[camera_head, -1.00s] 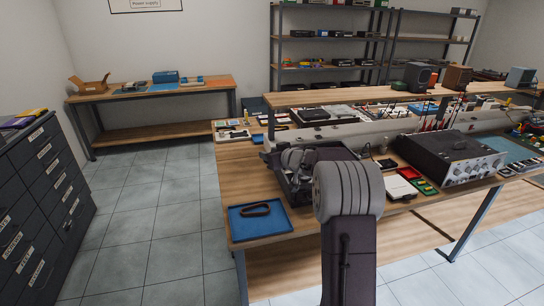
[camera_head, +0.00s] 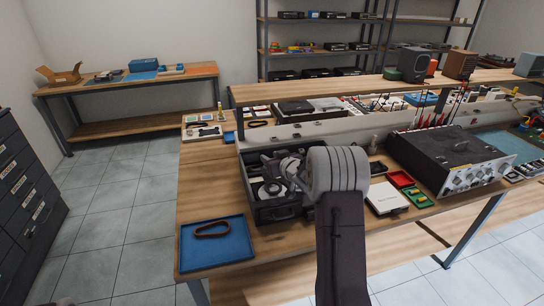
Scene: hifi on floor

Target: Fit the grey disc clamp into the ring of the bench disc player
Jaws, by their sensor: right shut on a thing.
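The bench disc player (camera_head: 278,212) is a dark open-topped box near the front of the wooden bench. A pale round part shows inside it. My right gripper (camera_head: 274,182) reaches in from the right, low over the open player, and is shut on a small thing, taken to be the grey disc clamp. The clamp is too small and too covered by the jaws to make out clearly. The player's ring cannot be told apart, and I cannot tell whether the clamp touches it.
A blue tray (camera_head: 242,247) with a dark loop-shaped belt (camera_head: 212,229) lies left of the player. A white box (camera_head: 385,199), red and green trays and a black amplifier (camera_head: 450,158) stand to the right. A long grey ledge (camera_head: 330,130) runs behind the player.

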